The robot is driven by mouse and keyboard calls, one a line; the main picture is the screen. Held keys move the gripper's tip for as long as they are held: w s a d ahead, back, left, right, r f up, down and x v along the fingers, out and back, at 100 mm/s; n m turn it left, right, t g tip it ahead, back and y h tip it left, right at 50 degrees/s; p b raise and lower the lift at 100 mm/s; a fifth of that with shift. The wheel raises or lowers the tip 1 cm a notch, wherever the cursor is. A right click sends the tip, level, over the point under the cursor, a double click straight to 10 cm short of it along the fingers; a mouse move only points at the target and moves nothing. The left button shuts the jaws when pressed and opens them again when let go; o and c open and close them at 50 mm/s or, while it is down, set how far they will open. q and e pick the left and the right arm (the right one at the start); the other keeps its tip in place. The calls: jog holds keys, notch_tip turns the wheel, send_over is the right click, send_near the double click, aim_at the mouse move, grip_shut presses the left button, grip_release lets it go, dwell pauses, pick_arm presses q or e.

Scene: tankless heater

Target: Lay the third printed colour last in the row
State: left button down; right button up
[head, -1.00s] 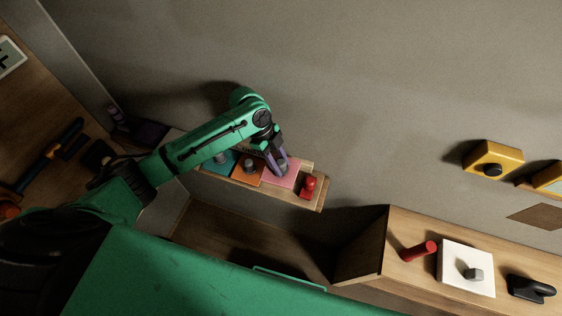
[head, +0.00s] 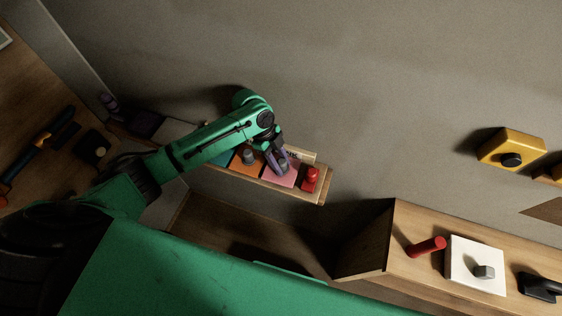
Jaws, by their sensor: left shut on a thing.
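My left gripper (head: 279,160) is shut on the grey knob of a pink tile (head: 282,178). The pink tile is at the shelf (head: 322,186), beside an orange tile (head: 240,168) with a grey knob and to its right. It looks level with the row, but I cannot tell whether it touches the shelf. A teal tile (head: 224,158) is left of the orange one, partly hidden by my arm. A red knobbed piece (head: 311,180) stands at the right end of the shelf. No printed colour order is readable. My right gripper is not in view.
A pale tile (head: 176,131) and a dark purple one (head: 146,123) lie farther left on the shelf. At the lower right, a wooden box top holds a red cylinder (head: 427,247), a white tile (head: 470,276) and a black handled piece (head: 541,286). A yellow block (head: 512,147) is on the wall.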

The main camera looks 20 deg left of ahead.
pick_arm(q)
jog(key=shift+f+b, duration=0.3)
jog(key=shift+f, duration=0.2)
jog(key=shift+c, duration=2.2)
grip_release()
jog(key=b+v, duration=0.3)
jog(key=v, duration=1.1)
jog(key=shift+r, duration=0.3)
jog(key=shift+w, duration=0.1)
